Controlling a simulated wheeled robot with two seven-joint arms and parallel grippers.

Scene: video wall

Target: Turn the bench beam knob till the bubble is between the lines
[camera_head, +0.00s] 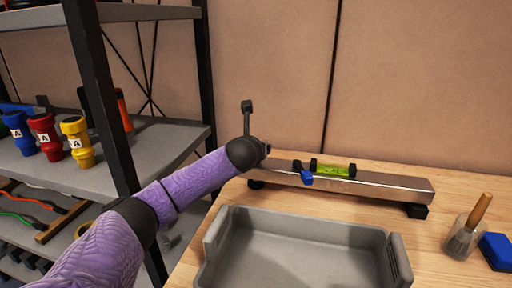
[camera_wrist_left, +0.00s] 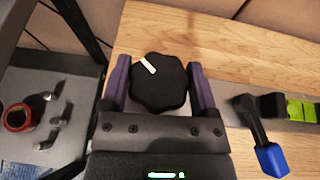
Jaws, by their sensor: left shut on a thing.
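The bench beam (camera_head: 385,186) is a long metal bar on black feet on the wooden bench. A green spirit level vial (camera_head: 334,170) sits on it between black end blocks; the bubble is too small to place against the lines. A blue-handled lever (camera_head: 307,178) sticks out beside the vial. In the left wrist view the black lobed knob (camera_wrist_left: 160,92) with a white mark is between the purple fingers of my left gripper (camera_wrist_left: 160,66), which is shut on it. My wrist hides the knob in the head view. My right gripper is not in view.
A grey tray (camera_head: 290,222) lies in front of the beam. A brush in a glass cup (camera_head: 462,240) and a blue block (camera_head: 496,251) are at the right. A dark-framed shelf (camera_head: 175,150) with coloured torches stands left of the bench.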

